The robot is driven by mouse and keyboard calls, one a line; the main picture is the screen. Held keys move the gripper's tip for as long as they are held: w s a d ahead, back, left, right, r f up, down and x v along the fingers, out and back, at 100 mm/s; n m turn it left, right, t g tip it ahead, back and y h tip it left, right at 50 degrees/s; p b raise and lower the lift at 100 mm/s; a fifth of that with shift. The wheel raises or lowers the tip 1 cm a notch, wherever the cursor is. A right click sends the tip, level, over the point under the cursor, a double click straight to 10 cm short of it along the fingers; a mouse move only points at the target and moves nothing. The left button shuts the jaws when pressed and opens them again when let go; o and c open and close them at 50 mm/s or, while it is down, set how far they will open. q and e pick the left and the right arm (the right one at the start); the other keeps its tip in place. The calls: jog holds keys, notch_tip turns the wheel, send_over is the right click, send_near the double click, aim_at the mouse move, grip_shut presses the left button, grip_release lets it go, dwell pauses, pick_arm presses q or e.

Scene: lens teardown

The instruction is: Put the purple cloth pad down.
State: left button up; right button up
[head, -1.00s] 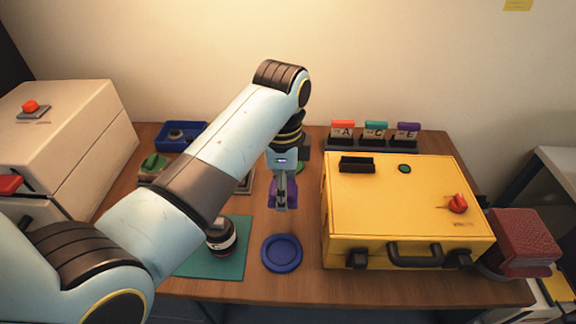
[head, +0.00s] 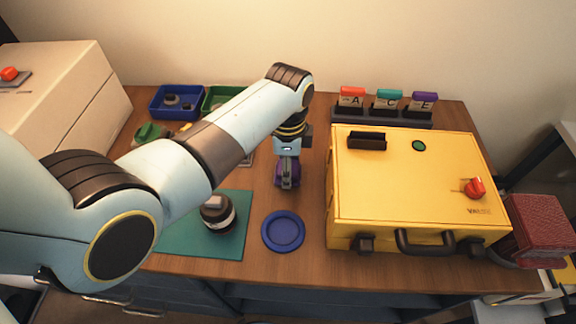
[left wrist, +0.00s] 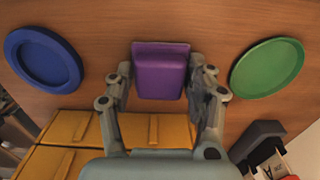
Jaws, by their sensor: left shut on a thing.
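The purple cloth pad (head: 289,168) is between the fingers of my left gripper (head: 287,182), over the wooden table behind the blue round dish (head: 283,232). In the left wrist view the pad (left wrist: 160,74) shows as a purple block with a wider flat edge, between the two fingers of the gripper (left wrist: 160,82), which is shut on it. I cannot tell whether the pad touches the table. My right gripper is not in view.
A yellow case (head: 400,190) stands close on the right. A green dish (left wrist: 267,67) shows in the wrist view. A dark lens (head: 217,212) stands on a teal mat (head: 185,236) at left. Lettered cards (head: 388,98) stand behind. Bare table lies around the pad.

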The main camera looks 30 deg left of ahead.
pick_arm(q)
jog(key=shift+f, duration=0.2)
jog(key=o, duration=1.1)
jog(key=shift+r, duration=0.1)
notch_tip(320, 180, up, 12)
jog(key=shift+r+p, duration=0.1)
jog(key=shift+p, duration=0.3)
